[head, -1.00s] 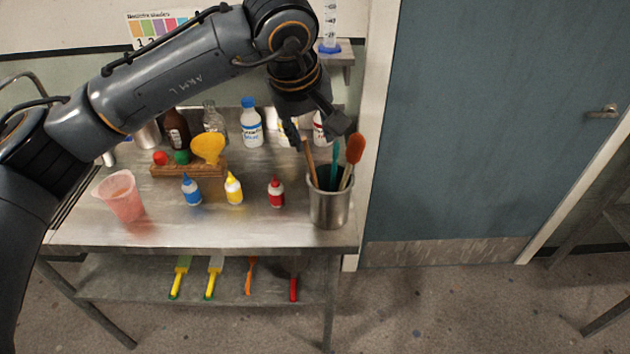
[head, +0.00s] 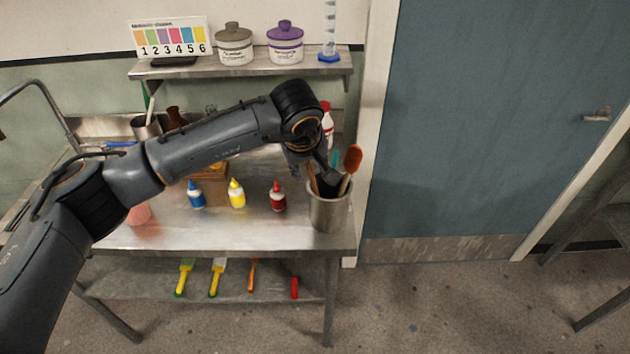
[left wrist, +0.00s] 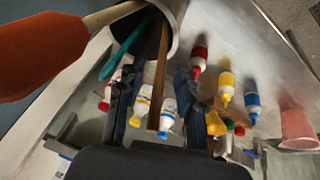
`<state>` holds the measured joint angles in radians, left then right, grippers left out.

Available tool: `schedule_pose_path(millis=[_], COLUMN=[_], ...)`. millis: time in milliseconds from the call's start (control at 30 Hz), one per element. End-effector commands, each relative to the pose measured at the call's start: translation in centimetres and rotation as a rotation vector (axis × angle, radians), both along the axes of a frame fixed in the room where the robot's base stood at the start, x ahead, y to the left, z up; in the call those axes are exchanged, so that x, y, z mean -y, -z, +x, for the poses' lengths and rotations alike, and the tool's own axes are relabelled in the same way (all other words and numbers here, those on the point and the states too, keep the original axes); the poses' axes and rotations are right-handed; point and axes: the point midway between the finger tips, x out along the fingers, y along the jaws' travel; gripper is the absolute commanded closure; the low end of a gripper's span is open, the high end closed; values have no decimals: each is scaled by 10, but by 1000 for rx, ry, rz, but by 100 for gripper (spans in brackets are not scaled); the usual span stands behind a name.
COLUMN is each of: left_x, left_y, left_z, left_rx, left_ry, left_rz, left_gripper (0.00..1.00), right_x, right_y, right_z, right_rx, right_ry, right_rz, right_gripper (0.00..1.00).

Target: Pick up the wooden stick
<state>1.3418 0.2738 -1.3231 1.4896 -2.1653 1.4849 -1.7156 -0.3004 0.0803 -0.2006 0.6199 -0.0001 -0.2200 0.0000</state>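The wooden stick (head: 312,180) stands leaning in a metal canister (head: 330,213) at the right end of the steel table. A teal tool (head: 334,158) and an orange-headed spatula (head: 353,158) stand in the same canister. My left gripper (head: 320,172) is at the canister's mouth, partly hiding the tools. In the left wrist view, the wooden stick (left wrist: 157,80) runs between the two fingers, with gaps on both sides. The left gripper (left wrist: 154,82) is open there. My right gripper is in neither view.
Red (head: 278,197), yellow (head: 237,194) and blue (head: 195,195) squeeze bottles stand left of the canister. A shelf (head: 240,68) with jars is above the table. A blue door (head: 480,130) is to the right.

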Motion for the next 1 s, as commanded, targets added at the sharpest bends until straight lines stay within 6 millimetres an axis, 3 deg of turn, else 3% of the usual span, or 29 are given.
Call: schedule_pose_path(millis=[133,367,567,1000], left_x=[1,1,1,1], left_y=[12,14,14,7], left_z=[5,6,6,7], left_rx=[-1,0,0,2], left_ry=[1,1,1,0], left_rz=[1,0,0,-1], left_gripper=[63,63,100,100], right_x=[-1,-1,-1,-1], right_y=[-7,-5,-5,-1], right_z=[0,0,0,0], right_rx=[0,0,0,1], right_ry=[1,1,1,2], right_rz=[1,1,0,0], right_gripper=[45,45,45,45])
